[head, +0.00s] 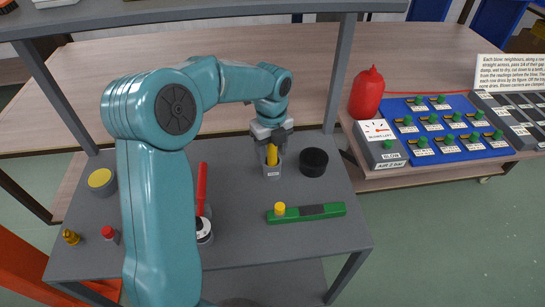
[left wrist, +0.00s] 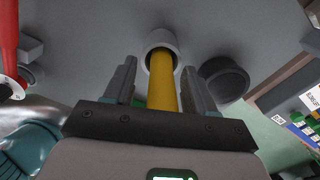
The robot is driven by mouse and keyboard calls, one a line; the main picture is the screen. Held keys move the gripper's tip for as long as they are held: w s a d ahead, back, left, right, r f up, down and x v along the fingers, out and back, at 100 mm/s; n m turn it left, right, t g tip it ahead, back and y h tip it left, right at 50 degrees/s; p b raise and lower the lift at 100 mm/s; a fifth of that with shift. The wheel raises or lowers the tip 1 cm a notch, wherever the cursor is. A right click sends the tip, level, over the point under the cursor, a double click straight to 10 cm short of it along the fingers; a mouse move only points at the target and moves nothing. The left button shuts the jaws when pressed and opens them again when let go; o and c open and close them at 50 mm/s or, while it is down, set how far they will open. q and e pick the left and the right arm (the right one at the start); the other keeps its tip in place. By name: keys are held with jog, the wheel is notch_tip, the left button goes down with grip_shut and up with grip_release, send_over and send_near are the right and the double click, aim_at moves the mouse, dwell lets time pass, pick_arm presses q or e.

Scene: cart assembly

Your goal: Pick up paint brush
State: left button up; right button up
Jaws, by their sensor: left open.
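A yellow handle, seemingly the paint brush (head: 272,154), stands in a small grey cup (head: 272,171) on the grey cart top. Its lower end is hidden in the cup. My left gripper (head: 271,139) is over the cup, with the handle's upper part between its fingers. In the left wrist view, the yellow handle (left wrist: 162,85) runs between the two open fingers (left wrist: 160,85), with a gap visible on its left side. The cup's rim (left wrist: 161,38) shows beyond the handle. My right gripper is not in view.
A black round container (head: 313,162) stands right of the cup. A green bar with a yellow knob (head: 306,213) lies nearer. A red upright tool (head: 201,185) and a yellow-topped tin (head: 101,181) are to the left. A cart post (head: 340,75) rises behind.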

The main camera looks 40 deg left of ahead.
pick_arm(q)
jog(key=shift+r, duration=0.1)
jog(key=shift+w, duration=0.1)
grip_shut()
jog(key=shift+r, duration=0.1)
